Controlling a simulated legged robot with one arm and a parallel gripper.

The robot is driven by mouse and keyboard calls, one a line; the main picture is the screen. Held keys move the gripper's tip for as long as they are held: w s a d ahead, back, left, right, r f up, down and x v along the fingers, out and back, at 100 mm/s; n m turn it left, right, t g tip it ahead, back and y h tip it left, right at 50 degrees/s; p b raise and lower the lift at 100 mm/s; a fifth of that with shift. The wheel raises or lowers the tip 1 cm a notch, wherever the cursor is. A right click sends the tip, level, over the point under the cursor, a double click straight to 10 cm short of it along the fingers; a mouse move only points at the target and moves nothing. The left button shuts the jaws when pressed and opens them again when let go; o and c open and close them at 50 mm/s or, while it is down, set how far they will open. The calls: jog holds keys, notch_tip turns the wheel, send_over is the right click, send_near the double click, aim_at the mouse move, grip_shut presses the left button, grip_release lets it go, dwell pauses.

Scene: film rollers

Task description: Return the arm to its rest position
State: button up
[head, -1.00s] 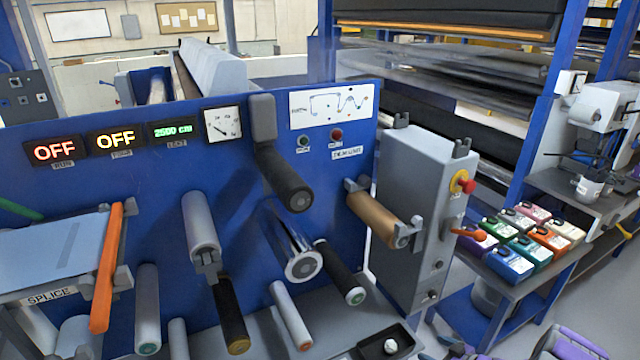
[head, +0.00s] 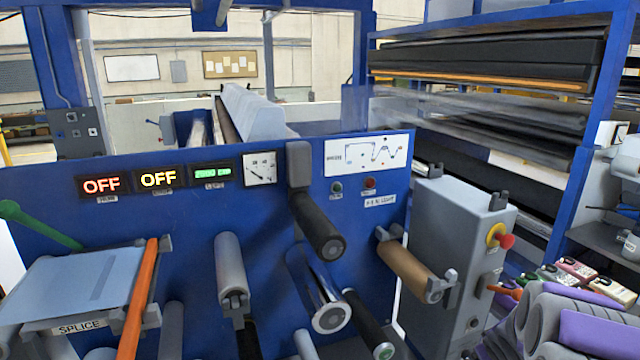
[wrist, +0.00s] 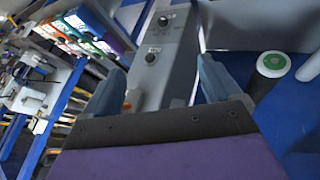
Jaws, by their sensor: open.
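My gripper (wrist: 162,85) shows in the wrist view with its two blue-grey fingers spread apart. Nothing is held between them. The grey control box (wrist: 165,50) appears beyond the gap, apart from the fingers as far as I can tell. In the head view, my arm (head: 575,325), grey with purple panels, is folded at the lower right corner. The fingers cannot be made out there.
The blue roller panel (head: 130,235) fills the front, with several rollers sticking out. The grey control box (head: 450,250) with a red knob (head: 505,241) stands left of my arm. Coloured boxes (head: 577,268) lie behind the arm. A white-tipped green roller end (wrist: 272,64) is near the right finger.

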jog(key=s+a+r+m+g, duration=0.2)
jog(key=s+a+r+g, duration=0.1)
jog(key=s+a+r, duration=0.65)
jog(key=s+a+g+y, duration=0.1)
jog(key=s+a, duration=0.5)
jog(key=s, duration=0.4)
jog(key=s+a+r+g+y, duration=0.1)
jog(key=s+a+g, duration=0.1)
jog(key=s+a, duration=0.4)
jog(key=s+a+r+g+y, duration=0.1)
jog(key=s+a+g, duration=0.1)
jog(key=s+a, duration=0.5)
jog(key=s, duration=0.6)
jog(key=shift+s+r, duration=0.2)
jog(key=shift+s, duration=0.2)
jog(key=shift+c, duration=0.5)
